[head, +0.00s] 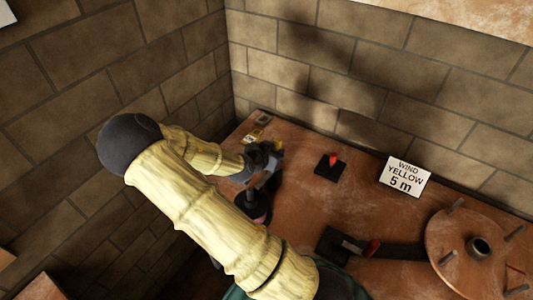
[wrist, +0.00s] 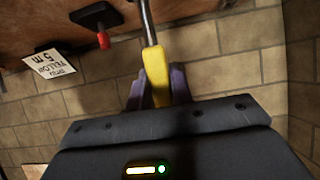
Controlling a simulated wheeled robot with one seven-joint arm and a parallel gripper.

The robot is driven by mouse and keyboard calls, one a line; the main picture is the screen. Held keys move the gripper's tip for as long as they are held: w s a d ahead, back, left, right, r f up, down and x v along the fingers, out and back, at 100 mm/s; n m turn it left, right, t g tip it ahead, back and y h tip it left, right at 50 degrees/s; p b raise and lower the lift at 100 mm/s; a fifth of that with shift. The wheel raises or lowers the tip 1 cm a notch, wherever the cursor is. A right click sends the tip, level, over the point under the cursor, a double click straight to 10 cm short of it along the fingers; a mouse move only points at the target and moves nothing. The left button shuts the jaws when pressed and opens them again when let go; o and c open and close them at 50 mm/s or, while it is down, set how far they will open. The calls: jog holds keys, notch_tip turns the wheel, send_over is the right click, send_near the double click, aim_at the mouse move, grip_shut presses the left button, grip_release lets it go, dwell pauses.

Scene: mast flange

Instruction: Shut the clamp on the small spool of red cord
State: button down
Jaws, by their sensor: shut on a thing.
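My gripper (head: 262,158) is at the back left of the rust-brown bench. In the wrist view my gripper (wrist: 158,88) is shut on a yellow handle (wrist: 155,72) at the end of a metal rod (wrist: 148,25), which runs out of the frame. In the head view a dark round thing with a dull reddish band (head: 260,214) stands just below my gripper, partly behind my arm. It may be the small spool of red cord, but I cannot tell for sure. Whether the held handle belongs to its clamp is not clear, and the clamp's jaw is hidden.
A red knob on a black plate (head: 331,163) is right of my gripper. A white sign (head: 405,178) reads "WIND YELLOW 5 m". Brick walls (head: 300,60) close off the back and left.

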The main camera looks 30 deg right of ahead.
jog(key=shift+a, duration=0.15)
dwell(0.4)
jog(key=c, duration=1.2)
grip_release()
jog(key=shift+c, duration=0.2)
jog(key=shift+s+a, duration=0.1)
jog(key=p+v, duration=0.2)
jog(key=v, duration=1.5)
jog(key=shift+s, duration=0.15)
jog(key=shift+f, duration=0.1)
